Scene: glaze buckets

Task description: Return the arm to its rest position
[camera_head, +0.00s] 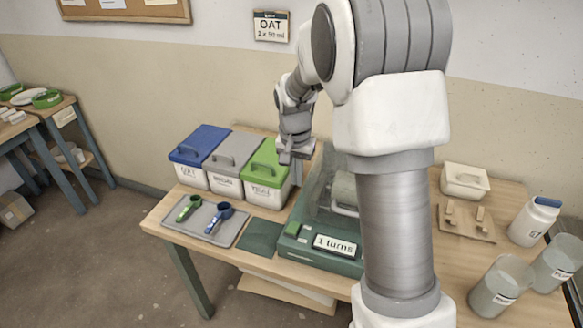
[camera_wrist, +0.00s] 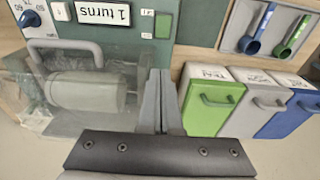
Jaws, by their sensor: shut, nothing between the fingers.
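My arm rises in the right half of the head view and reaches over the table (camera_head: 170,222). The green-lidded bucket also shows in the wrist view (camera_wrist: 212,105), right of the fingers. My arm hides part of the machine and the table's middle.
The green machine (camera_head: 291,246) has a "1 turns" display and a clear cover. Grey-lidded (camera_head: 230,158) and blue-lidded (camera_head: 198,145) buckets stand left. A tray (camera_head: 230,229) holds green and blue scoops. At right are a white box (camera_head: 464,181), a bottle (camera_head: 534,221) and clear beakers (camera_head: 500,286).

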